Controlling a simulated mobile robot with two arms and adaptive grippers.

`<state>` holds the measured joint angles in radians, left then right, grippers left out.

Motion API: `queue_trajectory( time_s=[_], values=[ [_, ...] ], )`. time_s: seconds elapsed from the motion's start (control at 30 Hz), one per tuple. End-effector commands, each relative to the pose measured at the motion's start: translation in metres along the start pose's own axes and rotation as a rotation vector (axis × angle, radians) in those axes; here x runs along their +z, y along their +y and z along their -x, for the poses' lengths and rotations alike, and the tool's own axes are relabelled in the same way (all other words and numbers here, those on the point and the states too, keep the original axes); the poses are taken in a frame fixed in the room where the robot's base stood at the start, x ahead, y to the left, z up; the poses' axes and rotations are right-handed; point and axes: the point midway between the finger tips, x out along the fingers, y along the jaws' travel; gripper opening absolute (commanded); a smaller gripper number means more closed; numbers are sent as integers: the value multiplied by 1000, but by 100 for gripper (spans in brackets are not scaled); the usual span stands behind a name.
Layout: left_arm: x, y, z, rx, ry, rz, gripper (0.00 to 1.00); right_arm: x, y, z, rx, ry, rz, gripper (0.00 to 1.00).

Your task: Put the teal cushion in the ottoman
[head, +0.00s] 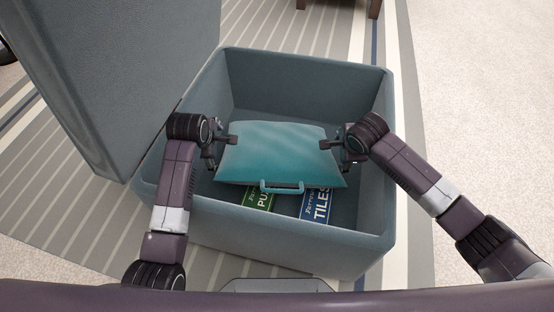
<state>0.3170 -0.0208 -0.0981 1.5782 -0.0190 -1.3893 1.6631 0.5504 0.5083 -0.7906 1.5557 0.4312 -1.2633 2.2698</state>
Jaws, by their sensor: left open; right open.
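The teal cushion (277,152) is inside the open ottoman (388,110), within its walls, with a small teal handle on its near edge. It lies over part of the boxes on the ottoman's floor; whether it touches them I cannot tell. My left gripper (226,141) is open at the cushion's left edge. My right gripper (334,143) is open at its right edge. Both grippers are inside the ottoman's opening. Contact between the fingers and the cushion is not clear.
A green box (261,198) and a blue box (317,205) marked "TILES" lie on the ottoman floor, partly under the cushion. The ottoman's raised lid (125,70) stands at the left. A striped rug (270,25) and pale carpet (480,120) surround it.

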Motion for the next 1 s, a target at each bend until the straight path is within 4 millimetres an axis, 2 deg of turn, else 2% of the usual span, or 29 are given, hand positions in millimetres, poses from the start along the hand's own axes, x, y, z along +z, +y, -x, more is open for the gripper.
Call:
queue_trajectory(
  time_s=[0.03, 0.1, 0.47, 0.67, 1.0],
  values=[
    [-21, -25, -20, -47, 34, 7, 85, 0, 3, -6, 0, 1, 0, 62],
    [-21, -25, -20, -47, 34, 7, 92, -1, 3, -6, 0, 1, 0, 62],
    [-20, -24, -17, -45, 33, 7, 92, -1, 3, -6, 0, 1, 0, 62],
    [-16, -20, 5, -34, 30, 5, 92, -1, 3, -6, 0, 1, 0, 62],
    [0, -2, 68, 4, 14, -4, 92, -1, 1, -3, 0, 1, -1, 62]
  ],
)
